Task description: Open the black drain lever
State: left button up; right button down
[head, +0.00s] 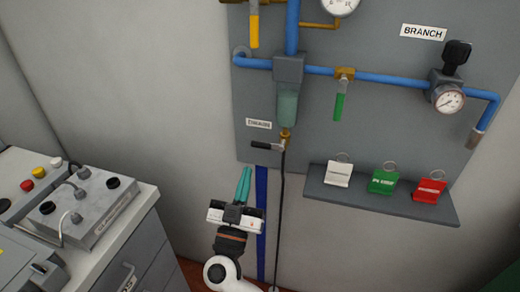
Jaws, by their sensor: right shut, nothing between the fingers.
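The black drain lever (265,146) sticks out to the left, roughly level, from a small brass drain valve (285,134). The valve sits under the green filter bowl (287,107) on the grey wall panel. A small label (259,124), too small to read surely, is just above the lever. My right gripper (246,172) points up from below, with its teal fingers shut and empty. In the picture its fingertips are a little below and left of the lever, apart from it. My left gripper is out of view.
A dark hose (281,205) hangs from the valve, right of my gripper. A shelf (380,208) with white, green and red tags is at the right. A control box (92,206) on a cabinet is at the left. Bare wall (195,100) lies left of the panel.

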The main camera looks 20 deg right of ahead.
aim_at(260, 147)
jog(key=shift+s+d+r+m+g+h, duration=0.2)
jog(key=shift+d+r+m+g+h, duration=0.1)
jog(key=shift+r+h, duration=0.15)
jog(key=shift+w, duration=0.1)
jog(key=w+d+b, duration=0.1)
jog(key=w, duration=0.1)
jog(key=w+d+r+b, duration=0.1)
jog(key=w+d+b, duration=0.1)
jog(key=w, duration=0.1)
jog(key=w+d+b, duration=0.1)
jog(key=w+d, duration=0.1)
jog(key=shift+w+r+b, duration=0.25)
jog(key=shift+r+b, duration=0.1)
jog(key=shift+b, duration=0.05)
jog(key=shift+w+f+b, duration=0.1)
jog(key=shift+f+b, duration=0.25)
jog(key=shift+b, duration=0.3)
